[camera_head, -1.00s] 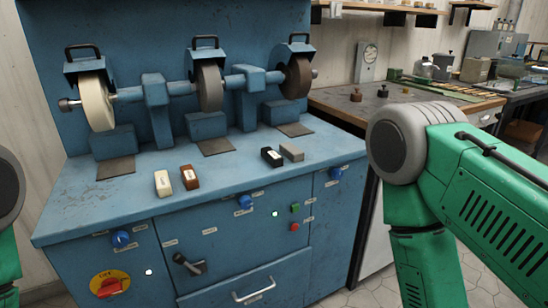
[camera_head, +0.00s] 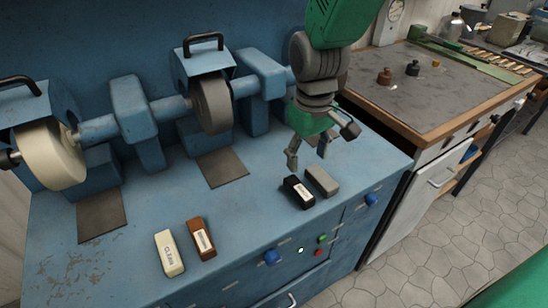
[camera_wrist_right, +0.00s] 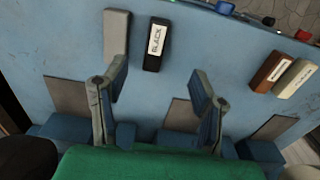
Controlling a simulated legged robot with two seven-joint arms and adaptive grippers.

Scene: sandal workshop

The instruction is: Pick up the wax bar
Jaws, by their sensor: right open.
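Four small bars lie on the blue bench (camera_head: 110,262). A black bar (camera_head: 298,191) with a white label lies at the right beside a plain grey bar (camera_head: 321,181); the right wrist view shows the black bar (camera_wrist_right: 153,60) reading "BLACK" and the grey bar (camera_wrist_right: 116,35). A cream bar (camera_head: 169,252) and a brown bar (camera_head: 202,239) lie further left and nearer the front. My right gripper (camera_head: 308,152) is open, pointing down and empty, just behind and above the black and grey bars. My left gripper is out of view.
Grinding and buffing wheels on a shaft (camera_head: 150,115) stand along the bench's back, behind dark pads (camera_head: 222,167). Knobs and buttons (camera_head: 271,256) line the front panel. A wooden workbench (camera_head: 420,85) stands to the right. Bench space between the two bar pairs is clear.

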